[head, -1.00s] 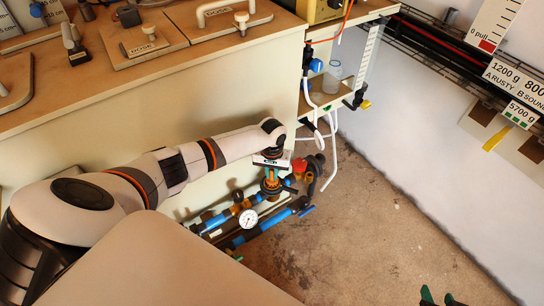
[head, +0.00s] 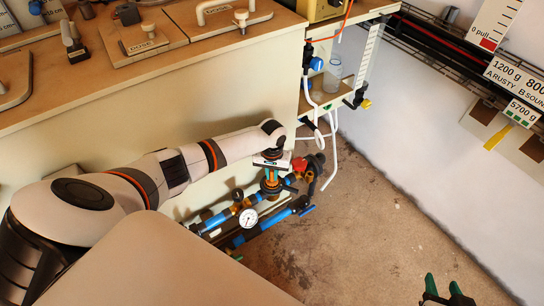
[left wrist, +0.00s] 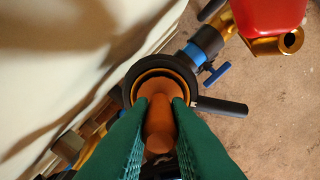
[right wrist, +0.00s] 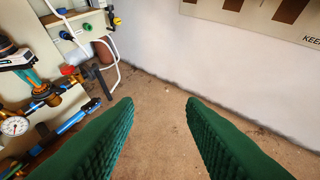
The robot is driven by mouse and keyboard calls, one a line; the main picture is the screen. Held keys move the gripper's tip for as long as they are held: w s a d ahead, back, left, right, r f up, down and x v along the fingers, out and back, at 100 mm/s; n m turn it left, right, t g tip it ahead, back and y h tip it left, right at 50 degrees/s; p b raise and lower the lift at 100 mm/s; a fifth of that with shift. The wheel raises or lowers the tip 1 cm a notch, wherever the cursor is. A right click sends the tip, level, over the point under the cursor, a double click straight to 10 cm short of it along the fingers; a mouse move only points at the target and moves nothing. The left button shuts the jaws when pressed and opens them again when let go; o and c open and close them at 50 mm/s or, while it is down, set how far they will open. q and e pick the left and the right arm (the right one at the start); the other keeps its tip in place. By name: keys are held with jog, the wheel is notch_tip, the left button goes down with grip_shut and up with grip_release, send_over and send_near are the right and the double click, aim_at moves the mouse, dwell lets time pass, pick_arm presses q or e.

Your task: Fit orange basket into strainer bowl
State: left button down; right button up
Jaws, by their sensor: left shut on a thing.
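The orange basket (left wrist: 159,122) is between the green fingers of my left gripper (left wrist: 163,105), which is shut on it. In the left wrist view it lines up with the mouth of a dark round bowl with a golden inner rim, which looks like the strainer bowl (left wrist: 134,84). The basket's far end overlaps the opening; how deep it sits is hidden.
Blue pipes (head: 215,221), a pressure gauge (head: 248,218) and a red part (head: 299,164) crowd around the left gripper. The cabinet wall (head: 110,140) stands close beside my left arm. White hoses (head: 335,150) hang behind. The floor (head: 370,225) to the right is clear.

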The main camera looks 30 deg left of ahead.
pick_arm(q)
jog(key=c, duration=1.3)
grip_release()
jog(key=shift+f, duration=0.1)
pick_arm(e)
jog(key=shift+w+a+r, duration=0.1)
jog(key=shift+a, duration=0.05)
pick_arm(q)
jog(key=shift+r, duration=0.3)
notch_tip(320, 180, up, 6)
jog(key=p, duration=0.2)
jog(key=shift+f+p, duration=0.25)
jog(key=shift+p, duration=0.1)
notch_tip(320, 180, up, 5)
jog(key=shift+r+p, duration=0.2)
jog(key=shift+p, duration=0.75)
jog(key=shift+r, duration=0.3)
pick_arm(e)
jog(key=s+d+f+g+h, duration=0.1)
jog(key=s+d+g, duration=0.1)
jog(key=s, duration=0.3)
jog(key=s+d+f+g+h, duration=0.1)
jog(key=s+d+f+g, duration=0.1)
jog(key=s+g, duration=0.3)
jog(key=shift+s, duration=0.5)
